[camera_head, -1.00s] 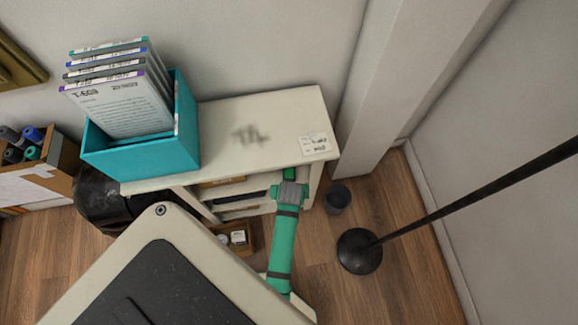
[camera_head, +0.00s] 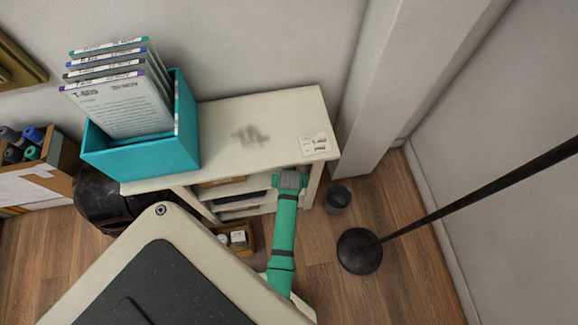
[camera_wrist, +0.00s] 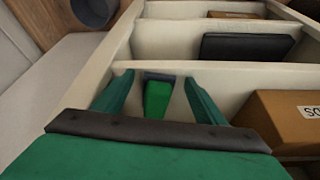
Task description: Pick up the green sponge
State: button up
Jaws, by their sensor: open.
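The green sponge (camera_wrist: 156,100), with a dark grey band at its far end, lies in a compartment of the white shelf unit (camera_wrist: 200,68) in the wrist view. My gripper (camera_wrist: 158,80) is open, with one green finger on each side of the sponge. I cannot tell whether either finger touches it. In the head view my arm reaches under the shelf unit's top (camera_head: 215,130), which hides my fingers and the sponge.
A teal file box (camera_head: 150,158) stands on top. A small dark bin (camera_head: 338,198) and a black pole's round base (camera_head: 359,251) stand on the floor at right.

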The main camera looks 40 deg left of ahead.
jog(key=c, duration=1.1)
jog(key=shift+r, duration=0.15)
jog(key=s+d, duration=0.3)
jog(key=s, duration=0.1)
jog(key=s+d, duration=0.4)
jog(key=s, duration=0.1)
jog(key=s+d, duration=0.4)
jog(key=s, duration=0.1)
jog(key=shift+d, duration=0.25)
jog(key=shift+o, duration=0.3)
jog(key=shift+a, duration=0.15)
